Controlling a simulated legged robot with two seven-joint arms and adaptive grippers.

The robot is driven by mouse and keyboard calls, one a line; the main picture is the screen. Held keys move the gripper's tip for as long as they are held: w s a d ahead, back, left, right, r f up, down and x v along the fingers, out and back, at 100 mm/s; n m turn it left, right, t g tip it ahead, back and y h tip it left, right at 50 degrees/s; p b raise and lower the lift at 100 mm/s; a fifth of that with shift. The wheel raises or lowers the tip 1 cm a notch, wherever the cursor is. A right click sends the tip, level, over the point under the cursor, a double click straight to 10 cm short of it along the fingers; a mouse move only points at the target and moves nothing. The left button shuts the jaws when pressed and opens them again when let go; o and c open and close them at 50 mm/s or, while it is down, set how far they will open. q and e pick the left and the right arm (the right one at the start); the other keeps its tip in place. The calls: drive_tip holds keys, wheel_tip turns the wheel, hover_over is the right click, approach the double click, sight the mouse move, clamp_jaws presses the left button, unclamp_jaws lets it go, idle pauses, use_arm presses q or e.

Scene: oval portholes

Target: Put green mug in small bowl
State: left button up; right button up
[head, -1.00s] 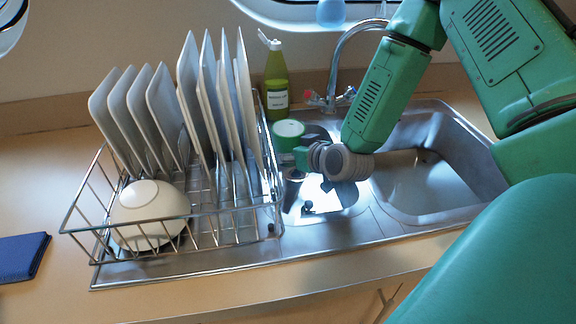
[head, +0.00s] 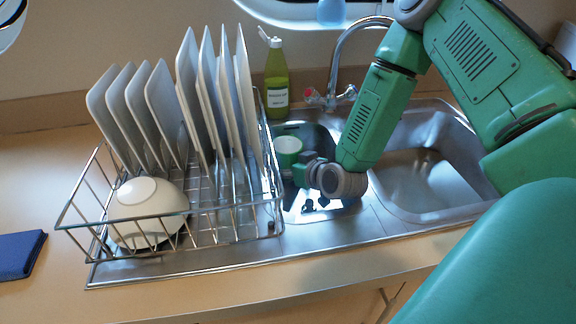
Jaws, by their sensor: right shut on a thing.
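The green mug (head: 289,147) is in the head view, over or inside the small sink bowl (head: 318,208), near its back left side. Its pale round top faces me. My right gripper (head: 296,171) is shut on the mug from its near right side. The fingertips are small and partly hidden by my wrist, and I cannot tell whether the mug touches the bowl's floor. My left gripper is not in view.
A wire dish rack (head: 160,222) with several upright plates and an upturned white bowl (head: 147,205) stands left of the small bowl. A green soap bottle (head: 277,82) and the tap (head: 334,75) stand behind. The larger basin (head: 425,182) on the right looks empty.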

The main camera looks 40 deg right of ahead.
sight(288, 155)
drive_tip(key=o, duration=1.1)
drive_tip(key=shift+o, duration=0.2)
drive_tip(key=shift+r, duration=0.15)
drive_tip(key=shift+r+p, duration=0.35)
drive_tip(key=shift+p, duration=0.05)
drive_tip(key=v, duration=0.7)
drive_tip(key=shift+s+r+p, duration=0.2)
drive_tip(key=shift+r+p, duration=0.05)
drive_tip(key=shift+p, duration=0.05)
